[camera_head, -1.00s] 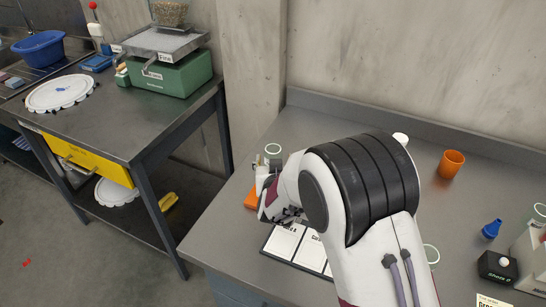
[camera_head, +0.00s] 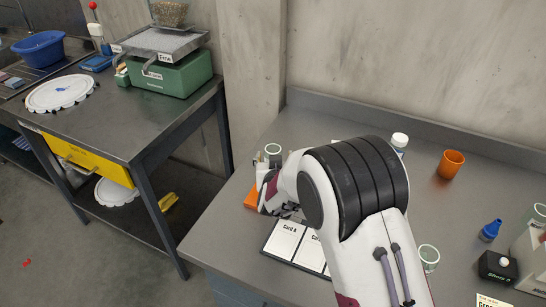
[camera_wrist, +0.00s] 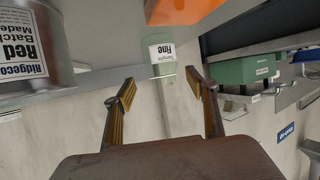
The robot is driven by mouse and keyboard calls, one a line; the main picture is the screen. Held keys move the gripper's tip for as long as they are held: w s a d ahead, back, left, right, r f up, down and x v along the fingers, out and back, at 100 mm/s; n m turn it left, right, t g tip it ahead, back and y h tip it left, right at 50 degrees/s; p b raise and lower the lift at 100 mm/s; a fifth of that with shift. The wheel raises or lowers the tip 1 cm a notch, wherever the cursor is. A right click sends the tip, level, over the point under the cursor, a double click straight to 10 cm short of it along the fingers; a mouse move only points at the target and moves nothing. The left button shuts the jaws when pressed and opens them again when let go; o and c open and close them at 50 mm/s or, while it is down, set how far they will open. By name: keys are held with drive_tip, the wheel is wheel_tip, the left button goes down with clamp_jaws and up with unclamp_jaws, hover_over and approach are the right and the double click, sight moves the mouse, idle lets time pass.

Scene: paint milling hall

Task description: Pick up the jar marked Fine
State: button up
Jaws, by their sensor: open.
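The jar marked Fine (camera_wrist: 163,50) is clear, with a pale label and a green band. In the wrist view it is just beyond my gripper (camera_wrist: 160,91), roughly in line with the gap between the fingers. The fingers are apart with nothing held between them. My forearm hides the gripper's fingertips in that view.
A tin labelled Red (camera_wrist: 25,50) is close on the left in the wrist view, with an orange object (camera_wrist: 185,8) beside the jar. Cards (camera_head: 284,241) lie on the bench below my arm. An orange cup (camera_head: 451,164) and white-capped bottle (camera_head: 399,141) stand behind. Another jar (camera_head: 429,257) is right.

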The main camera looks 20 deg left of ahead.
sight(273, 153)
drive_tip(key=shift+a+r+x, duration=0.1)
drive_tip(key=shift+x, duration=0.6)
drive_tip(key=shift+a+r+x, duration=0.1)
drive_tip(key=shift+r+x, duration=0.05)
drive_tip(key=shift+x, duration=1.8)
drive_tip(key=c, duration=1.1)
